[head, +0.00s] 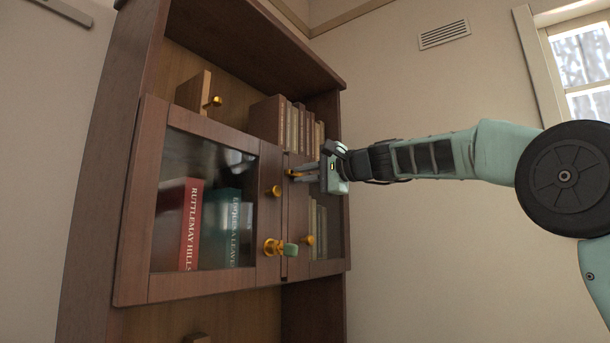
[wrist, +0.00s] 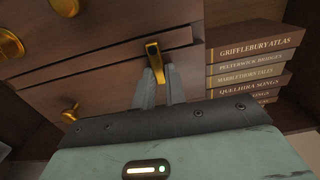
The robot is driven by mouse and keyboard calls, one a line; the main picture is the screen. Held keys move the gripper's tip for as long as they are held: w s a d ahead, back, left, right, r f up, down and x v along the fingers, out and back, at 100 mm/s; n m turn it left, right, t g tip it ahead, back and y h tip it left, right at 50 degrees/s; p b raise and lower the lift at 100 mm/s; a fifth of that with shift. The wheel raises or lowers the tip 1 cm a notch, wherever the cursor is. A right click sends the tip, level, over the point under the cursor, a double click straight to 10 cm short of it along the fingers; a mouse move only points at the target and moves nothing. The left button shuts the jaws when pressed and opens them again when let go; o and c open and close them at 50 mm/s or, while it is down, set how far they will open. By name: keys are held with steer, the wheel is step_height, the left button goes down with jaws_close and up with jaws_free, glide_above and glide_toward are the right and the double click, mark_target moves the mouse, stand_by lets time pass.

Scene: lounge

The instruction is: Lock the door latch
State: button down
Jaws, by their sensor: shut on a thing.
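A wooden bookcase cabinet has two glass-paned doors, a left door (head: 133,225) and a narrower-looking right door (head: 345,228). My gripper (head: 298,174) reaches in from the right, at the upper part of the seam between the doors. In the wrist view my gripper (wrist: 157,76) is shut on a brass latch lever (wrist: 153,52), whose bent end shows above the fingertips. The lever's base is partly hidden by the fingers. A second brass latch (head: 274,247) with a teal tip sits lower at the seam. The doors look closed or nearly so.
Round brass knobs sit on the left door (head: 274,191) and right door (head: 308,240). Books (wrist: 250,57) stand on the open shelf above the doors, close to my gripper. A wooden block with a brass knob (head: 214,101) is on that shelf. Free room lies right of the cabinet.

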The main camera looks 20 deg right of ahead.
steer(key=c, duration=1.4)
jaws_free()
steer(key=shift+c, duration=0.2)
steer(key=b+v, duration=0.6)
steer(key=v, duration=1.1)
steer(key=shift+s+d, duration=0.15)
steer(key=shift+d, duration=0.05)
